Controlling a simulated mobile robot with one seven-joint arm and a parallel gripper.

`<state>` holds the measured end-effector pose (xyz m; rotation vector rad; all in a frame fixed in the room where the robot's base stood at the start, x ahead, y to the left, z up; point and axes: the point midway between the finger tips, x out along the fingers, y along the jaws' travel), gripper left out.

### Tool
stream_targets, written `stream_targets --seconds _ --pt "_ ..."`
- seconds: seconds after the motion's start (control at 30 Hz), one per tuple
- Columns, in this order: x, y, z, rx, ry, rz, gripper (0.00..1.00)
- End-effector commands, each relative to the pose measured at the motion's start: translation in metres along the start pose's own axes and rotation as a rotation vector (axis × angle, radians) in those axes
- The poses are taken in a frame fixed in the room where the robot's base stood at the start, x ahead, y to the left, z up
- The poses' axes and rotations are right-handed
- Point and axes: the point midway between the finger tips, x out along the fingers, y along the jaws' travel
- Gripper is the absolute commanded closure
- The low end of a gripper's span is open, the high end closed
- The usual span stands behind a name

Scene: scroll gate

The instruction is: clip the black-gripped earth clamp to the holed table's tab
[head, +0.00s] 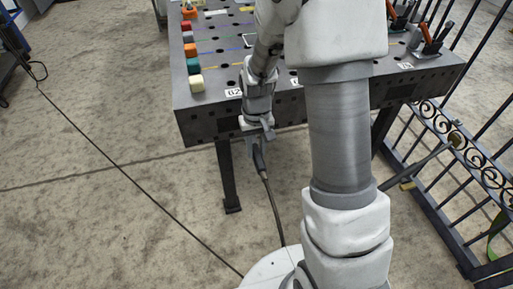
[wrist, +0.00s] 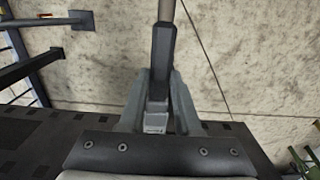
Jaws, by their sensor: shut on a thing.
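The holed table (head: 215,115) is a dark slab with holes in its top and sides. My gripper (head: 256,136) is at its near edge, below the label B2, pointing down. The gripper is shut on the black-gripped earth clamp (head: 259,158), whose cable hangs to the floor. In the wrist view, the black grip (wrist: 160,58) stands between the two grey fingers of my gripper (wrist: 155,112). The clamp's jaws are hidden, and I cannot make out the table's tab. The table's holed surface (wrist: 30,135) fills the lower left there. I cannot tell whether the clamp touches the table.
Coloured blocks (head: 193,65) line the table's left side. Orange-handled tools (head: 432,45) stand at its right. A black scrolled gate (head: 450,140) stands at the right. A thin dark cable (head: 125,175) crosses the floor, which is otherwise clear at the left.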

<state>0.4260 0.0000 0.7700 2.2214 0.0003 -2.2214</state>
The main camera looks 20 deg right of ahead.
Motion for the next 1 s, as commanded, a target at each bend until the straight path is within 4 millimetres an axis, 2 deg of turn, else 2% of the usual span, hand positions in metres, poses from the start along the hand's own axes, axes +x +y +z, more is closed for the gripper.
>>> stream_targets --seconds 0.87,0.9,1.0 --pt "-0.0005 0.0 -0.0046 0.0 0.001 0.0 1.0" --pt "-0.0005 0.0 -0.0045 0.0 0.001 0.0 0.63" --pt "-0.0004 0.0 -0.0045 0.0 0.001 0.0 0.45"
